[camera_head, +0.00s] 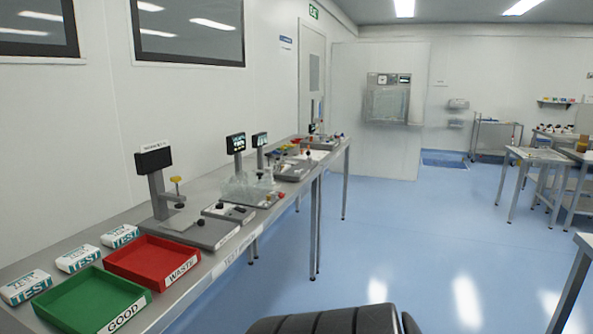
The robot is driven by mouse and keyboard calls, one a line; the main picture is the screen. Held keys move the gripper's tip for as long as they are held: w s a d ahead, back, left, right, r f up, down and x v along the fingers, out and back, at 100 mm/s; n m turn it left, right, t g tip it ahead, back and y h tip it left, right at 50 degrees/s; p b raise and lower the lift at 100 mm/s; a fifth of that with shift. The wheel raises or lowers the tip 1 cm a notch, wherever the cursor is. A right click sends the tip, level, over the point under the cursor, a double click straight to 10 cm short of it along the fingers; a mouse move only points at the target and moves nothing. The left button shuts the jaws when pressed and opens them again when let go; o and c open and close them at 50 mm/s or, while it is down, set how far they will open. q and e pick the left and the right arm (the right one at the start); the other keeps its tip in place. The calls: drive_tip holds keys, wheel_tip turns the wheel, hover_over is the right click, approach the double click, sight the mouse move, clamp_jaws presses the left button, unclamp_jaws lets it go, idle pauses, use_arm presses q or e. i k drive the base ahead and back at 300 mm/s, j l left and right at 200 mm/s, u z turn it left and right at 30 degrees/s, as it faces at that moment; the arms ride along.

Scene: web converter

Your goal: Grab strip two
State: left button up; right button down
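Nothing I can make out is marked as strip two. Three white packs printed TEST lie on the grey bench at the left: a near one (25,287), a middle one (77,258) and a far one (119,236). Whether any of them holds strips, I cannot tell. Beside them, an empty green tray labelled GOOD (85,303) and an empty red tray labelled WASTE (150,260) stand side by side. Neither of my grippers is in view.
Behind the red tray, a test stand (165,190) rises from the bench (245,230), with clear plastic (248,187) and more instruments farther along. The blue floor (420,240) right of the bench is open. Other tables (537,154) stand at the right.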

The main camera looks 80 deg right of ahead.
sight(280, 168)
drive_tip(key=z, duration=2.55)
drive_tip(key=i+l+z, duration=0.2)
drive_tip(key=i, duration=0.2)
drive_tip(key=i+z, duration=0.2)
drive_tip(key=i, duration=0.2)
drive_tip(key=i+z, duration=0.25)
drive_tip(key=i, duration=1.2)
drive_tip(key=i+l+u, duration=0.1)
drive_tip(key=i+u, duration=0.2)
drive_tip(key=i, duration=0.15)
drive_tip(key=i+l+u, duration=0.3)
drive_tip(key=i, duration=0.2)
drive_tip(key=i+l+u, duration=0.3)
drive_tip(key=i, duration=0.15)
drive_tip(key=j, duration=0.1)
